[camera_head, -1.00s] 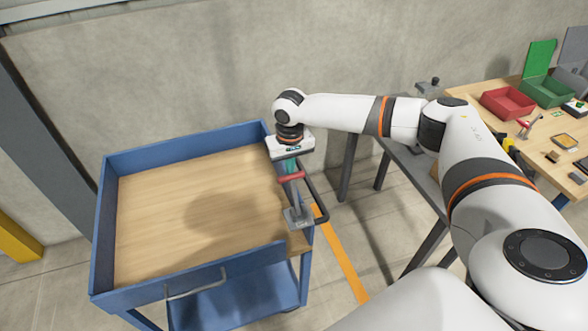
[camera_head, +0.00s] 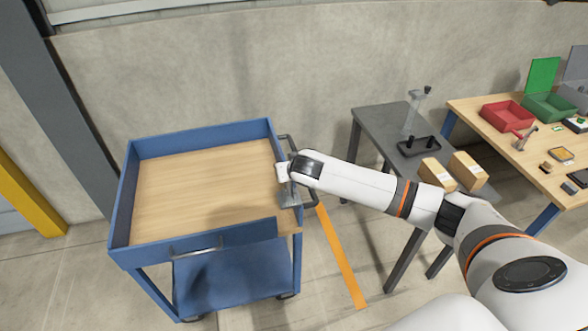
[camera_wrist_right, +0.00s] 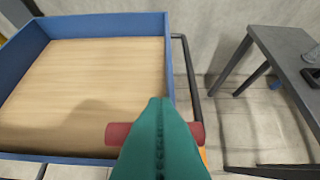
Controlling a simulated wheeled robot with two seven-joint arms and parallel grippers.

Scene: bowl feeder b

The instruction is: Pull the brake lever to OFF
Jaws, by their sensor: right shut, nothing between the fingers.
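The blue cart (camera_head: 190,262) stands by the wall with an empty wooden top. The brake lever's red grip (camera_wrist_right: 119,134) shows on both sides of my right gripper in the right wrist view. My right gripper (camera_wrist_right: 158,104) has its teal fingers shut with nothing between them. They cross in front of the red grip; I cannot tell whether they touch it. In the head view my right wrist (camera_head: 284,173) is over the lever's place at the cart's right edge and hides the grip and fingertips. The grey lever bracket (camera_head: 291,197) shows just below. My left gripper is out of view.
A dark push handle (camera_wrist_right: 187,75) runs along the cart's right side. A grey table (camera_head: 375,120) with a black tray (camera_head: 418,146) and two cardboard boxes (camera_head: 437,174) stands to the right. A wooden bench (camera_head: 485,112) with bins is farther right. An orange stripe (camera_head: 340,255) marks the floor.

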